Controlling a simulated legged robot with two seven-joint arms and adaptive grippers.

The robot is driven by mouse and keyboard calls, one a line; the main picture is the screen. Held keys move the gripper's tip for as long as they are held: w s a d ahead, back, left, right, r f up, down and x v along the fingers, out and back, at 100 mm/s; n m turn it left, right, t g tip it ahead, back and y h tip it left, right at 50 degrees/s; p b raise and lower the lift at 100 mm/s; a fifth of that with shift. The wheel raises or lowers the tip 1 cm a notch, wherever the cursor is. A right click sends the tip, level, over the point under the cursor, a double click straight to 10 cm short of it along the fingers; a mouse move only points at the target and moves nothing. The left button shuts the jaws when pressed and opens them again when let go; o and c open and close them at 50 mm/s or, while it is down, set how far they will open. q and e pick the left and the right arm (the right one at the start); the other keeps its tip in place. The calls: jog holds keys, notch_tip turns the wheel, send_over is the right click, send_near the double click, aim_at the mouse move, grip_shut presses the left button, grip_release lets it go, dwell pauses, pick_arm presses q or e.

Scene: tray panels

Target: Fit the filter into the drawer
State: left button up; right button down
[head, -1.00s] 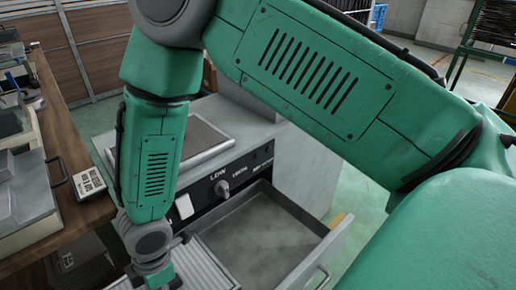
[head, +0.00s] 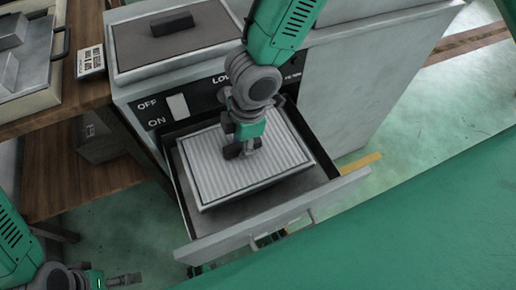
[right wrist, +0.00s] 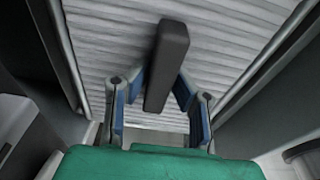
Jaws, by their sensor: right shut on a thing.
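My right gripper (head: 243,150) is shut on the filter's dark handle. The right wrist view shows the handle (right wrist: 168,60) between the blue pads of the right gripper (right wrist: 157,95), with the filter's ribs (right wrist: 110,40) behind. My left gripper (head: 125,280) is at the bottom left, empty and away from the drawer; its jaw opening is unclear.
The grey cabinet (head: 370,70) with an OFF/ON switch (head: 178,106) stands behind the drawer. A lidded plate with a dark block (head: 172,24) is on top. A wooden bench (head: 85,95) is at the left. A bare strip of drawer floor shows in front of the filter.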

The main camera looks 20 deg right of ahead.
aim_at(244, 160)
jog(key=shift+d+f+b, duration=0.8)
jog(key=shift+d+f, duration=0.05)
jog(key=shift+f, duration=0.35)
jog(key=shift+a+f+b, duration=0.1)
jog(key=shift+a+b, duration=0.3)
jog(key=shift+a, duration=0.2)
notch_tip(244, 160, down, 4)
jog(key=b, duration=0.4)
jog(key=shift+f, duration=0.15)
jog(key=shift+d+f, duration=0.25)
jog(key=shift+d, duration=0.05)
jog(key=shift+d+r, duration=0.1)
jog(key=shift+r, duration=0.05)
jog(key=shift+a, duration=0.3)
jog(key=c, duration=1.4)
grip_release()
jog(key=shift+a, duration=0.1)
pick_arm(q)
notch_tip(244, 160, down, 7)
jog(key=w, duration=0.1)
jog(key=shift+w+a, duration=0.2)
pick_arm(e)
jog(key=shift+a, duration=0.1)
